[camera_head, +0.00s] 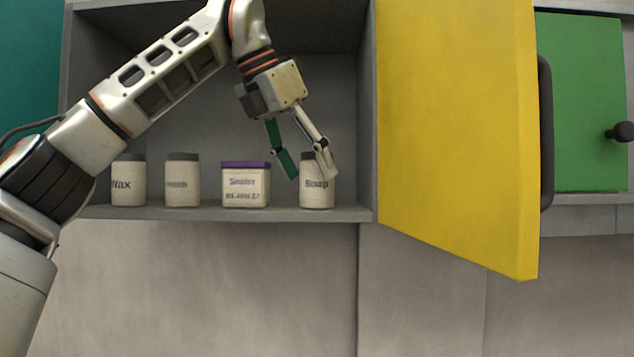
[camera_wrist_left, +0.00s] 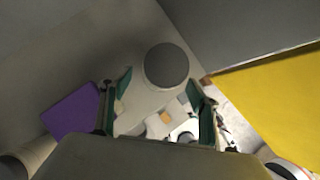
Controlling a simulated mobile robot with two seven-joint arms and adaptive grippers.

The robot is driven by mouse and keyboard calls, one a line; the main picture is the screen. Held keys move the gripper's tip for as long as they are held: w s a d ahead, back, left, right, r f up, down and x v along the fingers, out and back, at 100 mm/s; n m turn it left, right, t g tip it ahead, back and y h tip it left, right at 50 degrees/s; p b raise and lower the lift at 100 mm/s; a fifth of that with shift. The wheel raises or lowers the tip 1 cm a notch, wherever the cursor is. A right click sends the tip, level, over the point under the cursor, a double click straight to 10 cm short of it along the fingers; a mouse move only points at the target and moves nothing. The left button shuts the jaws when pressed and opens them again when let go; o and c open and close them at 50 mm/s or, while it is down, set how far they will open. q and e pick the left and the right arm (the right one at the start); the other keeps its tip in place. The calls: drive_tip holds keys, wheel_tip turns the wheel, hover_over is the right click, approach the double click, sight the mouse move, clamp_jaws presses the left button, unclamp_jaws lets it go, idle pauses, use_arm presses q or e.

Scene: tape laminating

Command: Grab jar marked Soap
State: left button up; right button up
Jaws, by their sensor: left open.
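The Soap jar (camera_head: 317,194) is a white jar with a dark grey lid, upright at the right end of the cabinet shelf. My left gripper (camera_head: 309,176) is open and points down at the jar, with one finger in front of its upper part and the other to its left. In the left wrist view the jar's round grey lid (camera_wrist_left: 167,66) lies ahead of and roughly between the open fingers (camera_wrist_left: 160,112). The jar does not appear gripped. My right gripper is in neither view.
A purple-lidded box (camera_head: 245,187) stands just left of the Soap jar. A jar with a blurred label (camera_head: 182,184) and the Wax jar (camera_head: 129,184) stand farther left. The open yellow door (camera_head: 455,120) is to the right, beside a green door (camera_head: 582,105). The shelf edge (camera_head: 220,213) is in front.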

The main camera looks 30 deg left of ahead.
sight(317, 186)
use_arm(q)
drive_tip(key=x, duration=0.4)
drive_tip(key=shift+w+d+f, duration=0.15)
drive_tip(key=shift+w+f, duration=0.05)
drive_tip(key=c, duration=1.4)
drive_tip(key=shift+o, duration=0.2)
drive_tip(key=shift+r, duration=0.15)
